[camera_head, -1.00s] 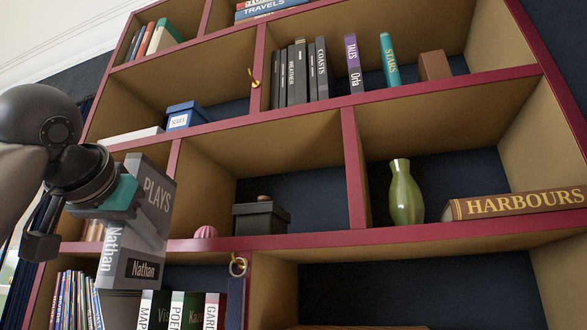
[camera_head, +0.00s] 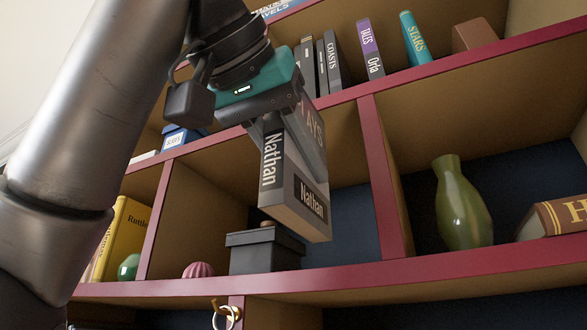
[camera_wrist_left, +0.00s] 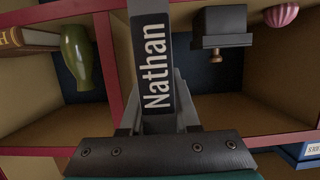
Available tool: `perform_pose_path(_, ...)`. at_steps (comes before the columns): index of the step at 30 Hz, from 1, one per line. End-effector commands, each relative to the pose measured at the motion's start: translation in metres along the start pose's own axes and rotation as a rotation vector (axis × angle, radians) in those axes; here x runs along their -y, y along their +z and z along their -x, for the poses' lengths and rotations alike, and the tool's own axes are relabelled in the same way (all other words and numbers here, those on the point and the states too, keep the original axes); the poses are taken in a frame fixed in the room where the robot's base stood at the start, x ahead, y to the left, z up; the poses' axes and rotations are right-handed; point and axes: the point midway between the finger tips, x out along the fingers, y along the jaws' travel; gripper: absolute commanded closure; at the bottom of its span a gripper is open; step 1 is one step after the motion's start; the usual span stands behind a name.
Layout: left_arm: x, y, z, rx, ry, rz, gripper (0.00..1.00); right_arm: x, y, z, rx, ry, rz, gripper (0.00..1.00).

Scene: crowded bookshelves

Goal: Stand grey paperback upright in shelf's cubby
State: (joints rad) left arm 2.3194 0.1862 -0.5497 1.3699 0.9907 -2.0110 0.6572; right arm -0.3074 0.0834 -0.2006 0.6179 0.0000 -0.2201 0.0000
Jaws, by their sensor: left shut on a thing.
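The grey paperback (camera_head: 295,190), with "Nathan" on its spine and part of "PLAYS" on its cover, is held by my left gripper (camera_head: 275,118). The gripper is shut on its upper end, and the book hangs below, tilted. In the left wrist view the book's spine (camera_wrist_left: 153,62) stretches away from the jaws (camera_wrist_left: 155,130). In the head view the book is in front of the middle cubby of the shelf (camera_head: 345,285), and its lower end overlaps the dark box there. I cannot tell how deep it is. My right gripper is not in view.
The dark lidded box (camera_head: 262,252) stands in the middle cubby, with bare space to its right. A pink ribbed ornament (camera_head: 199,270) is left of it. A green vase (camera_head: 460,205) and a lying brown book (camera_head: 558,218) are in the right cubby. A divider (camera_head: 380,180) separates them.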

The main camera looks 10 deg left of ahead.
Motion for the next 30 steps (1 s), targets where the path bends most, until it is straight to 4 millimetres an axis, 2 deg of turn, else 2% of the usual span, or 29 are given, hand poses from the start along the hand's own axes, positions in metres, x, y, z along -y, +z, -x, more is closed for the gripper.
perform_pose_path(1,-0.001,-0.006,-0.007,0.001,0.004,-0.002,1.00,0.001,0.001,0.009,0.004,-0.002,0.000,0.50)
perform_pose_path(18,-0.001,-0.030,-0.079,0.001,0.005,0.001,1.00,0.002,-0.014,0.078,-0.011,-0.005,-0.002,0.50)
perform_pose_path(24,0.000,-0.038,-0.106,0.000,0.003,0.001,1.00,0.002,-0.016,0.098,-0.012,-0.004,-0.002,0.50)
perform_pose_path(30,0.000,-0.042,-0.131,-0.001,0.000,0.001,1.00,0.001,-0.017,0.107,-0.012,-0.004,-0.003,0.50)
